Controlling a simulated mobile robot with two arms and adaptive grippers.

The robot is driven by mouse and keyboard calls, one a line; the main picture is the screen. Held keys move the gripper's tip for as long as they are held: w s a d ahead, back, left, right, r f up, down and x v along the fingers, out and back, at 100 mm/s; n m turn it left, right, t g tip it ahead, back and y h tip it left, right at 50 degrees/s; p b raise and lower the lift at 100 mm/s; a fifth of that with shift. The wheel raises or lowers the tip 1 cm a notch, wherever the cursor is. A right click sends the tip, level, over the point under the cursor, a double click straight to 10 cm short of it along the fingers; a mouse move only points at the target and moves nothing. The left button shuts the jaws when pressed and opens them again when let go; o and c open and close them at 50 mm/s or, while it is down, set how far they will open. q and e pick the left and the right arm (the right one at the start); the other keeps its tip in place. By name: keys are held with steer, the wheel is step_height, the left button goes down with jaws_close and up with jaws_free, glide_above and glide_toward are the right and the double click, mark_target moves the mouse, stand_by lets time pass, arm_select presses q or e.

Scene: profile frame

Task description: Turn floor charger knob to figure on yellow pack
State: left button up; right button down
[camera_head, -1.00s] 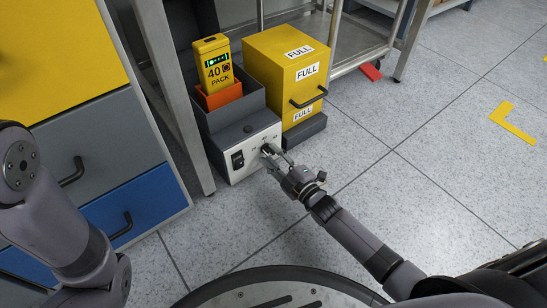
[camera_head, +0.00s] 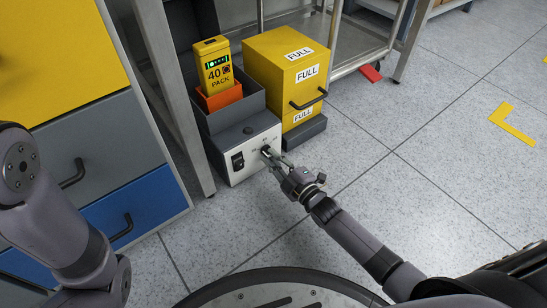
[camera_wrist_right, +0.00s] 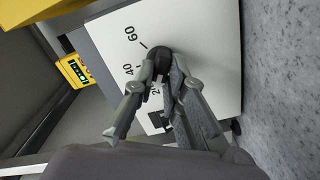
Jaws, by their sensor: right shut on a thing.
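The floor charger (camera_head: 238,164) stands on the floor with a white front panel. Its dark knob (camera_wrist_right: 160,55) sits among the printed figures 20, 40 and 60 in the right wrist view; where its pointer aims cannot be told. My right gripper (camera_head: 268,154) is shut on the knob; its fingers (camera_wrist_right: 162,70) lie on both sides of it and hide part of the dial.
A yellow box (camera_head: 278,75) marked FULL stands right beside the charger. A metal table leg (camera_head: 188,130) is close on its left, with a drawer cabinet (camera_head: 110,165) further left. A steel trolley (camera_head: 358,42) stands behind. The floor to the right is clear.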

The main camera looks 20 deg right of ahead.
steer(key=shift+d+m+p, duration=0.1)
steer(key=shift+m+p, duration=3.1)
steer(key=shift+m, duration=2.5)
steer(key=c, duration=1.6)
jaws_free()
